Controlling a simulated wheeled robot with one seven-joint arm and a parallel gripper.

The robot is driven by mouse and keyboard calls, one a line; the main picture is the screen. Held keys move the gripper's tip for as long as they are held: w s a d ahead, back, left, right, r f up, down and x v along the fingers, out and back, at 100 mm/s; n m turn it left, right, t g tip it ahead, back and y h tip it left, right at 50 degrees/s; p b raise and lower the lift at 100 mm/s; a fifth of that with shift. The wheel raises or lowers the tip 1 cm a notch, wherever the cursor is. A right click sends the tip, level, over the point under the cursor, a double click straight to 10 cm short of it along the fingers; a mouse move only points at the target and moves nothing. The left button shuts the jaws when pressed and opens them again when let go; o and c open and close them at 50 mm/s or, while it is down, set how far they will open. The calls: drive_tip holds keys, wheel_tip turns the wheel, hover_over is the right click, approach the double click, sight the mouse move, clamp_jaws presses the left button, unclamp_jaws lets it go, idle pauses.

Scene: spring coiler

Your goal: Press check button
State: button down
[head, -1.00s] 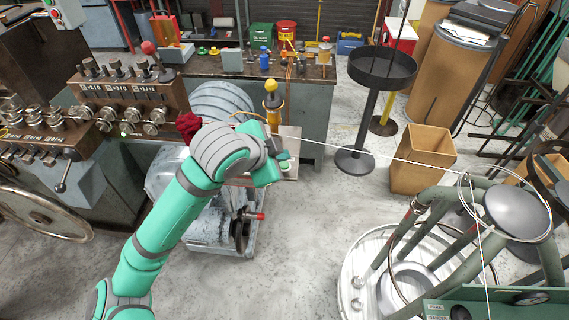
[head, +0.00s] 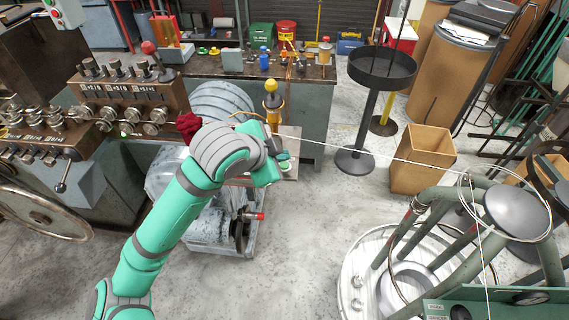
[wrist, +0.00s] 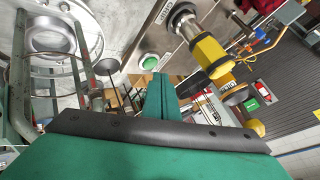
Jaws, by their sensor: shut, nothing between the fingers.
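A round green button (wrist: 150,62) in a pale ring sits on a metal plate (wrist: 168,30) in the wrist view. In the wrist view my gripper's (wrist: 159,82) teal fingers are shut together and empty. Their tips appear just below the button in the picture. I cannot tell whether they touch it. My wrist hides part of the plate in the head view.
A yellow sensor-like post (head: 272,100) stands on the plate close to my gripper; its yellow body (wrist: 210,55) is right of the button in the wrist view. A taut wire (head: 380,155) runs right to a wire stand (head: 440,225).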

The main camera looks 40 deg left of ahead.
drive_tip(key=shift+f, duration=0.1)
idle(0.6)
drive_tip(key=shift+f, duration=0.35)
drive_tip(key=shift+f, duration=0.35)
idle(0.6)
drive_tip(key=shift+r, duration=0.8)
drive_tip(key=shift+r, duration=0.15)
drive_tip(key=shift+r, duration=2.35)
